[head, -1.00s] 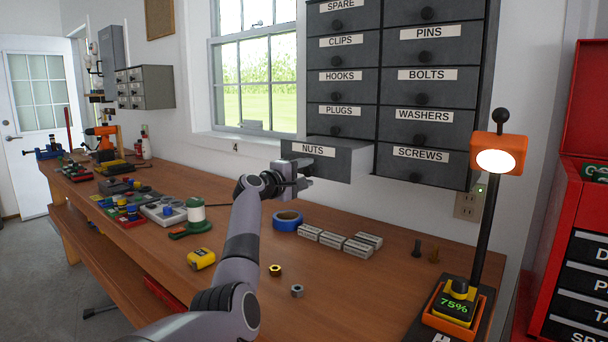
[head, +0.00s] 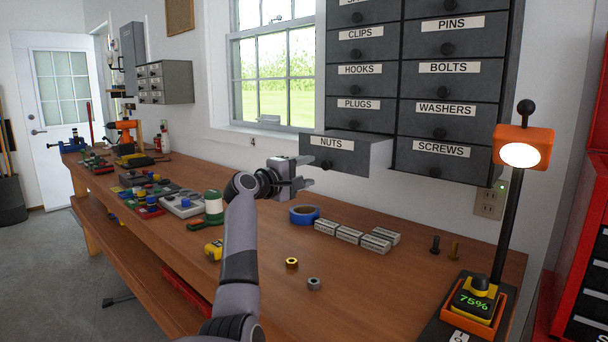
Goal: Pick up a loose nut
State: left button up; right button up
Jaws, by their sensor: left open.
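Two loose nuts lie on the wooden workbench (head: 400,285). One is a brass-coloured nut (head: 291,263), and the other is a grey steel nut (head: 313,284) just to its right and nearer. My left gripper (head: 303,173) is open above the bench, beyond the nuts and a little below and left of the pulled-out NUTS drawer (head: 341,157). Nothing shows between its fingers. The drawer's inside is hidden from this angle. My right gripper is out of view.
A blue tape roll (head: 304,214) and several small labelled boxes (head: 350,234) lie behind the nuts. Two upright bolts (head: 435,245) stand to the right. A yellow tape measure (head: 214,249) is left of my arm, and a lamp (head: 522,150) stands at far right. Bench around the nuts is clear.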

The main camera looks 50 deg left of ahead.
aim_at(313, 282)
jog(key=k+l, duration=0.1)
jog(key=k, duration=0.9)
